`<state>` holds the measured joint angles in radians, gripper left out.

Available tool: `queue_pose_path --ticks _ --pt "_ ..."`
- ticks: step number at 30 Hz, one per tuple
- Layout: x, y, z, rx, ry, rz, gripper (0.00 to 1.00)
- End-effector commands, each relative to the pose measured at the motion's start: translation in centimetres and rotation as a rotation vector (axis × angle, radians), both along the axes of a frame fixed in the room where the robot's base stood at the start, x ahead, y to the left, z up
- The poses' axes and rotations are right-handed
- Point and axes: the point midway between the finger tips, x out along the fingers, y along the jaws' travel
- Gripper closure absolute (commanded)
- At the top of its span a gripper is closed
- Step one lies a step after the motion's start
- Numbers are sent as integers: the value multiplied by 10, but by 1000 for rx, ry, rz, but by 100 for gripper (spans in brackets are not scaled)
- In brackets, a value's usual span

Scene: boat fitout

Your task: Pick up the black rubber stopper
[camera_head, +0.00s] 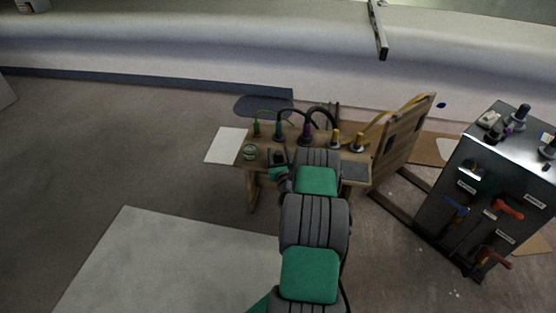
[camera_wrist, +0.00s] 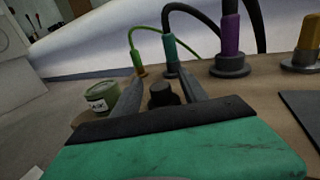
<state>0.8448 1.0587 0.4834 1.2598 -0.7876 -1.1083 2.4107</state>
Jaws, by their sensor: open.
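The black rubber stopper (camera_wrist: 164,93) stands on the wooden bench in the wrist view, a small dark stepped piece. My gripper (camera_wrist: 162,84) is open, with one grey finger on each side of the stopper. Whether the fingers touch it I cannot tell, and its lower part is hidden behind the gripper body. In the head view the stopper cannot be told apart from the dark end of my arm, which reaches over the small wooden bench (camera_head: 238,171).
Behind stand plugs with green, teal (camera_wrist: 170,50), purple (camera_wrist: 230,40) and yellow (camera_wrist: 306,42) sleeves and cables. A grey cabinet (camera_head: 480,180) with coloured handles stands at the right. Open floor lies left.

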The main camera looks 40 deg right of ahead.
Motion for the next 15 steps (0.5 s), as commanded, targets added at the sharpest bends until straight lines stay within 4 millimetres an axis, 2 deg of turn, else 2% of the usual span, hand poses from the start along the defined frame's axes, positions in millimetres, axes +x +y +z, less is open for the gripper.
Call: queue_pose_path --ticks 5,15 --pt "0 0 0 0 1 0 51" --pt "0 1 0 0 1 1 79"
